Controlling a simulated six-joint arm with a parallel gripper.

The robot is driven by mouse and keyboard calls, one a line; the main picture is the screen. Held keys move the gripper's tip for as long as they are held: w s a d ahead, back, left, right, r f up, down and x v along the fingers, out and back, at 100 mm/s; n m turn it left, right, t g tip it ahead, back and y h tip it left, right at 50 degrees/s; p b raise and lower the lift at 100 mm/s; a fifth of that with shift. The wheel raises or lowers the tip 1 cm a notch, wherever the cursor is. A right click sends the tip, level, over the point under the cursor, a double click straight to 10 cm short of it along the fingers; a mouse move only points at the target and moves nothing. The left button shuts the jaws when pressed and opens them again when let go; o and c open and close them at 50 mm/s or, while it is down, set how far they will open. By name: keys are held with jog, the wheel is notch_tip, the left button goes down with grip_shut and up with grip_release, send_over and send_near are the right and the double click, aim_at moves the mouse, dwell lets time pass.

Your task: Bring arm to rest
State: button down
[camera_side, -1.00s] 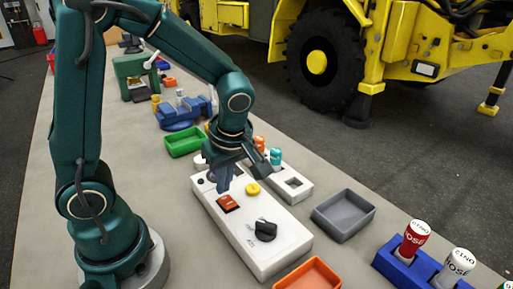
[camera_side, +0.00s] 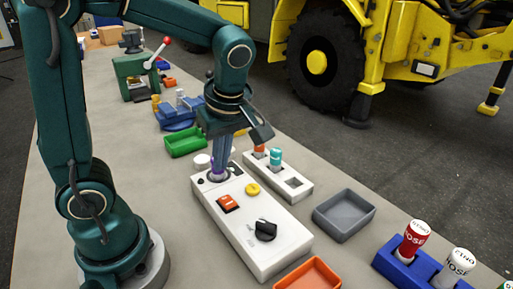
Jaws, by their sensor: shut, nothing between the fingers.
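My gripper (camera_side: 219,172) points down with its fingers shut and empty. Its tips are over the far end of the white control box (camera_side: 275,258), in front of a small round fitting there. I cannot tell whether they touch it. A purple patch shows at the fingertips. On the box are an orange-red rocker switch (camera_side: 228,204), a yellow button (camera_side: 252,189) and a black knob (camera_side: 265,230). My arm arches over the bench from the left.
A white block with orange and teal plugs (camera_side: 276,158) stands beside the box. A grey tray (camera_side: 344,214), green tray (camera_side: 186,142), orange tray (camera_side: 310,274), blue vise (camera_side: 178,114) and green lever press (camera_side: 134,76) surround it. A blue rack (camera_side: 392,267) holds canisters.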

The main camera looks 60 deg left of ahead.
jog(key=shift+r, duration=0.15)
jog(key=s+d+r+m+t+h, duration=0.2)
jog(key=s+d+m+t, duration=0.3)
jog(key=m, duration=1.3)
jog(key=shift+s+d+r+t+h, duration=0.3)
jog(key=shift+s+d+r+h, duration=0.1)
jog(key=shift+d+h, duration=0.25)
jog(key=shift+a, duration=0.1)
